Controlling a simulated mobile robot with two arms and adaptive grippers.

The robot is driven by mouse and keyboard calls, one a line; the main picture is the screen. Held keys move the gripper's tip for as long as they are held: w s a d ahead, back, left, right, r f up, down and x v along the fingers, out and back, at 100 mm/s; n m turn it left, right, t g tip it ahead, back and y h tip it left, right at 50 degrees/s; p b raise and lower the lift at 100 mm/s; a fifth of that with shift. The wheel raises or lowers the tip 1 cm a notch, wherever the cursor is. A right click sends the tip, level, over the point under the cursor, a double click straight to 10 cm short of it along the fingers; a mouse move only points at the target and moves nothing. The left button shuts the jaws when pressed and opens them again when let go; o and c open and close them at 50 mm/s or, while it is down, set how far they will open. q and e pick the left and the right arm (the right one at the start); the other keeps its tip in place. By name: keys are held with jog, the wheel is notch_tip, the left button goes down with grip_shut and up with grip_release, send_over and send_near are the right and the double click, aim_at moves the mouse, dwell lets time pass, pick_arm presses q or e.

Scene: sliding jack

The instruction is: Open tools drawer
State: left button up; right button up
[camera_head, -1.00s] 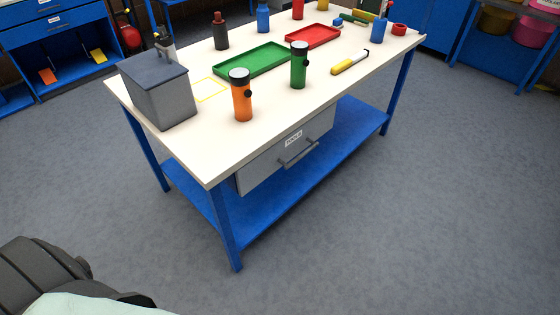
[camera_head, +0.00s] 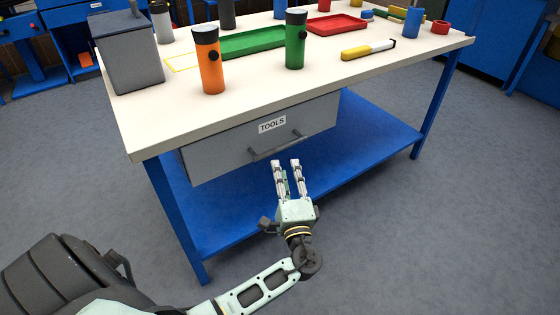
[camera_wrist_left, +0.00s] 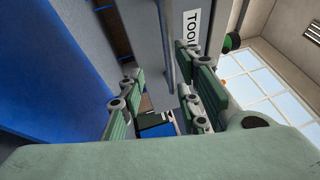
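The tools drawer (camera_head: 225,146) is a grey box front under the white workbench top, with a white TOOLS label and a dark bar handle (camera_head: 277,147). It looks shut. My left gripper (camera_head: 286,163) is just below and in front of the handle, fingers apart and pointing at the drawer. Nothing shows between its fingers. In the left wrist view the fingers (camera_wrist_left: 160,95) are apart, and part of the label (camera_wrist_left: 191,35) shows beyond them. Whether the fingers touch the handle is unclear. My right gripper is not in view.
The workbench (camera_head: 140,140) has blue legs and a blue lower shelf (camera_head: 370,135). On top stand an orange flashlight (camera_head: 208,62), a green flashlight (camera_head: 296,40), a grey bin (camera_head: 128,55), a green tray (camera_head: 250,45) and a red tray (camera_head: 336,24). The floor in front is clear.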

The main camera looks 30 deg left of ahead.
aim_at(281, 147)
pick_arm(q)
jog(key=x, duration=0.4)
jog(key=r+x, duration=0.1)
jog(key=x, duration=0.3)
jog(key=shift+d+r, duration=0.2)
jog(key=shift+d, duration=0.05)
jog(key=shift+s, duration=0.1)
jog(key=shift+c, duration=0.5)
grip_shut()
